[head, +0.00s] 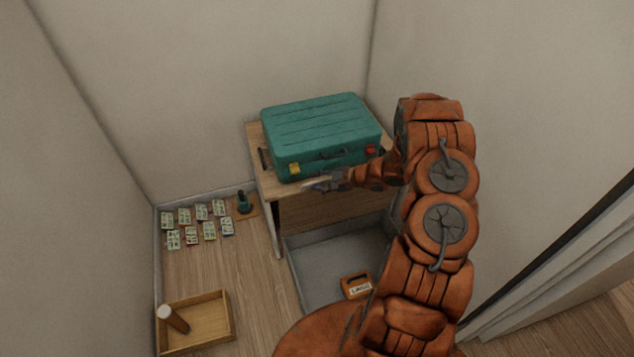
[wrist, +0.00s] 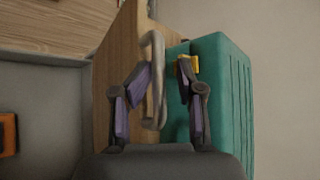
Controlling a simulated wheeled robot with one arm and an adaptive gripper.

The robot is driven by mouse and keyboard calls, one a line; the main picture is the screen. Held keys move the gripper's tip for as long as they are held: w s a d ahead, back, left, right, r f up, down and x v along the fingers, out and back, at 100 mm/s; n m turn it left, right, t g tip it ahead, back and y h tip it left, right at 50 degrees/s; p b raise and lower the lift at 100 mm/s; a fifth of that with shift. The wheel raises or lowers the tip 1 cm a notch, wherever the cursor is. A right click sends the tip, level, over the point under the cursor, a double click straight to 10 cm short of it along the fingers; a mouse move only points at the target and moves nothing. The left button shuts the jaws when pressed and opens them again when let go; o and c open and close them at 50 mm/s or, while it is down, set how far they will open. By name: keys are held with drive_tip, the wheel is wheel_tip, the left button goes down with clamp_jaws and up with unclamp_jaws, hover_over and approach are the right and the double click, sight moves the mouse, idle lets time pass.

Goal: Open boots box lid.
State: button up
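A closed teal case (head: 320,130) lies on a small wooden table (head: 256,150). It has a yellow latch (head: 294,168) and a red latch (head: 370,149) on its front. No label shows that it is the boots box. My gripper (head: 322,184) is at the front edge of the table, just below the case. In the wrist view my gripper (wrist: 165,70) is open, with a curved metal handle (wrist: 158,80) seen between its fingers. The handle is by the wooden board (wrist: 115,75); contact with the fingers cannot be told. The teal case (wrist: 228,100) is right beside it.
A grey tray-like floor area (head: 320,262) under the table holds an orange box (head: 356,286). Several banknote-like cards (head: 190,235) and a dark green bottle (head: 243,203) are on the left. A wooden tray (head: 205,318) holds a brown cylinder (head: 174,319). Walls close in the back and left.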

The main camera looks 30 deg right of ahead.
drive_tip(key=v, duration=1.2)
drive_tip(key=shift+d, duration=0.1)
